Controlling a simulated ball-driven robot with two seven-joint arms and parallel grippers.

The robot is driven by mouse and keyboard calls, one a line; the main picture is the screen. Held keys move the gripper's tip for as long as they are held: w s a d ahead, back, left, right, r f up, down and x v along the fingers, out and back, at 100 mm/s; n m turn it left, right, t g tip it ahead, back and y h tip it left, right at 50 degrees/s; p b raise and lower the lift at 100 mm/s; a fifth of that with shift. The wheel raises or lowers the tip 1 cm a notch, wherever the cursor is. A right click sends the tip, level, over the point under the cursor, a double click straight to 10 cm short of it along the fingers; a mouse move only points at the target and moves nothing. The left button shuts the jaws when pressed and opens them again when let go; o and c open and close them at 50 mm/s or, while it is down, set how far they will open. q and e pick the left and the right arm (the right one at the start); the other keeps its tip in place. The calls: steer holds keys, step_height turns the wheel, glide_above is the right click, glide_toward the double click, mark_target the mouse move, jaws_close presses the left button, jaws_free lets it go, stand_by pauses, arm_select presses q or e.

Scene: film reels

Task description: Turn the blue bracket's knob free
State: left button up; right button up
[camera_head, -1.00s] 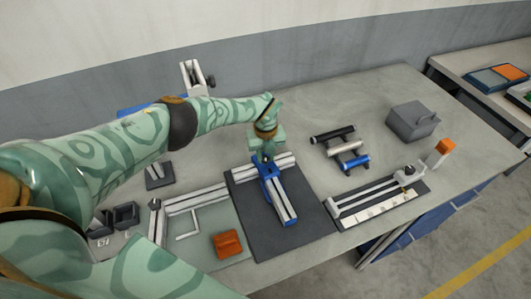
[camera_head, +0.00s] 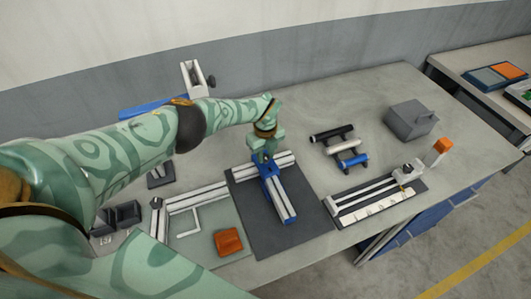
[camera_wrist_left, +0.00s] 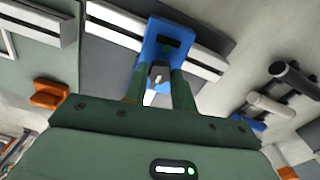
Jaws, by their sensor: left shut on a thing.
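The blue bracket (camera_head: 270,184) sits where two pale slotted rails meet on a dark mat. It shows larger in the left wrist view (camera_wrist_left: 157,32), with a dark slot in it. Its small dark-and-grey knob (camera_wrist_left: 157,72) stands between the two green fingers of my left gripper (camera_wrist_left: 156,88). My left gripper (camera_head: 264,156) comes down from above onto the bracket and is shut on the knob. In the head view the gripper hides the knob. My right gripper is in no view.
A dark mat (camera_head: 252,213) lies under the rails. An orange block (camera_head: 228,241) is to the left. Black, white and blue rollers (camera_head: 348,146) and a railed fixture (camera_head: 372,200) stand to the right, with a grey box (camera_head: 411,118) behind. The table's back middle is clear.

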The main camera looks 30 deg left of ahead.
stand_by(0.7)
arm_select(q)
steer(key=o, duration=1)
step_height(320, 180, up, 7)
steer(key=p, duration=0.4)
steer(key=shift+r, duration=0.2)
step_height(320, 180, up, 9)
steer(key=p, duration=0.1)
glide_above(265, 156)
steer(key=shift+s+d, duration=0.1)
steer(key=shift+d, duration=0.05)
